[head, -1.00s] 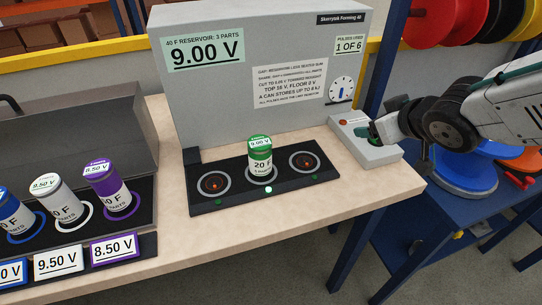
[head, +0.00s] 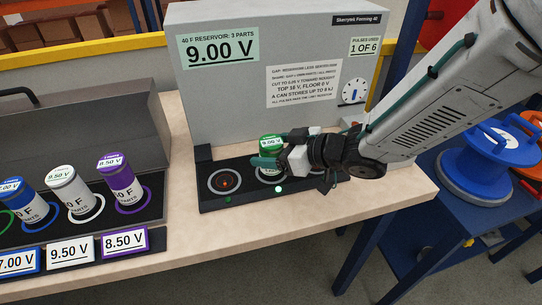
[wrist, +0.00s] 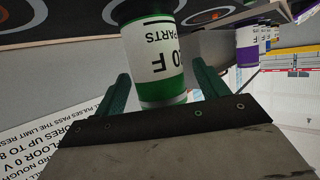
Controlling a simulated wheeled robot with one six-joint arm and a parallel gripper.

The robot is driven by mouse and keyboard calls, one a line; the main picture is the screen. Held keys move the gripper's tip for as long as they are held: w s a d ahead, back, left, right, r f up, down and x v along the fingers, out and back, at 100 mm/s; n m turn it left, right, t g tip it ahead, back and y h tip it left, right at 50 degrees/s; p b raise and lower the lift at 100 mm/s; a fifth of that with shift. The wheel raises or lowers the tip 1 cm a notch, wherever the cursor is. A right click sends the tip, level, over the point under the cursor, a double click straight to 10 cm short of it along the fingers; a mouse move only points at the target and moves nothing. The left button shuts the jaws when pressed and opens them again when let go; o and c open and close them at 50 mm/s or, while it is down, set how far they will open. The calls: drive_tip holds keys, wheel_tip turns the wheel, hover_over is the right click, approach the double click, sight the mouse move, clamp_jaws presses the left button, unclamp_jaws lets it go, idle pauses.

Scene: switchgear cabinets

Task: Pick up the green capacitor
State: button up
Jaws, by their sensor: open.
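The green capacitor (head: 270,143) has a white label band and a green top reading 9.00 V. It stands upright in the middle socket of a black three-socket strip (head: 213,206), partly hidden by my gripper. My gripper (head: 268,162) has come in from the right at its side. In the wrist view the green capacitor (wrist: 155,60) appears upside down, between the two green fingers of my gripper (wrist: 162,72). The fingers are open, one on each side of it, with visible gaps. I cannot tell any contact.
A grey forming cabinet (head: 230,90) reading 9.00 V stands behind the strip. At left, a black rack holds blue (head: 30,205), white (head: 70,190) and purple (head: 120,182) capacitors. The left socket (head: 225,182) is empty. Bare bench (head: 185,235) lies in front.

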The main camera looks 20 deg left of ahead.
drive_tip(key=shift+x, duration=1.15)
drive_tip(key=c, duration=1.2)
drive_tip(key=shift+c, duration=0.5)
drive_tip(key=shift+r, duration=0.1)
